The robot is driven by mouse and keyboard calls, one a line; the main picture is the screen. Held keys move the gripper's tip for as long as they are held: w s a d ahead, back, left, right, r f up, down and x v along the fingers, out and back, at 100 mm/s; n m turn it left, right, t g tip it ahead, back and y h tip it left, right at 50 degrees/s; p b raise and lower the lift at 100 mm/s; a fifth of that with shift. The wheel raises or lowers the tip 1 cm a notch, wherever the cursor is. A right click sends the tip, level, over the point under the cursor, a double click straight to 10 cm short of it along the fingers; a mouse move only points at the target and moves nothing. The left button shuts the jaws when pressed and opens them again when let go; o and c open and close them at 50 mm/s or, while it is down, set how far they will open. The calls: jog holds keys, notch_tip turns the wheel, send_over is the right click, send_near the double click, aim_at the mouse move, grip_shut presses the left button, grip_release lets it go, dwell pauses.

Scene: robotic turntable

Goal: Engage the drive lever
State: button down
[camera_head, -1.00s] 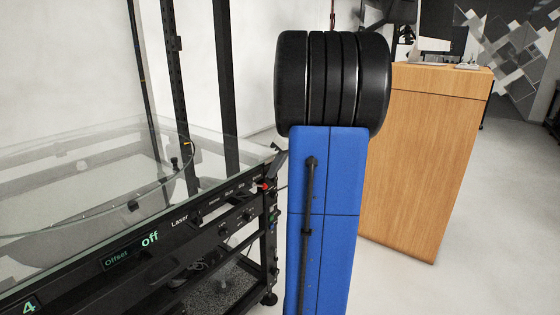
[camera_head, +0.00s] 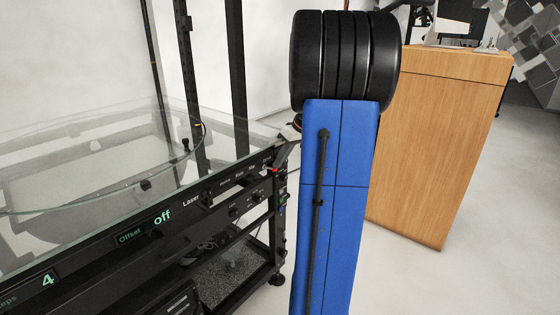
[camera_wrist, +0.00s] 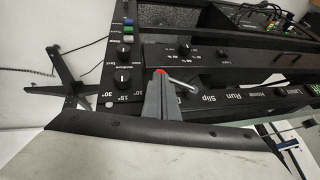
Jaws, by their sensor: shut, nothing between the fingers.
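The drive lever seems to be the thin silver rod (camera_wrist: 182,84) on the black front panel (camera_wrist: 215,82), beside the "Slip" and "Run" labels in the wrist view. My gripper (camera_wrist: 160,74) shows there as grey, red-tipped fingers, shut and empty. Its tips are close beside the rod's left end; I cannot tell whether they touch. In the head view my gripper (camera_head: 276,170) is at the right end of the turntable's front panel. The lever cannot be made out there.
The glass-topped turntable (camera_head: 70,185) fills the left. Knobs (camera_wrist: 123,75) and coloured buttons (camera_wrist: 128,31) sit near the lever. A wooden cabinet (camera_head: 435,150) stands at right, with open floor before it.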

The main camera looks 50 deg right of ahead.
aim_at(276, 177)
jog(key=shift+d+f, duration=0.1)
jog(key=shift+f, duration=0.1)
jog(key=shift+s+a+f+m+y, duration=0.1)
jog(key=shift+a+f+m+y, duration=0.25)
jog(key=shift+f+y, duration=0.65)
jog(key=shift+w+a+f+m+y, duration=0.1)
jog(key=shift+a+f+m+y, duration=0.25)
jog(key=shift+f+y, duration=0.65)
jog(key=shift+s+a+f+m+y, duration=0.15)
jog(key=shift+a+f+y, duration=0.35)
jog(key=shift+y, duration=0.9)
jog(key=shift+a+f, duration=0.15)
jog(key=shift+f, duration=0.1)
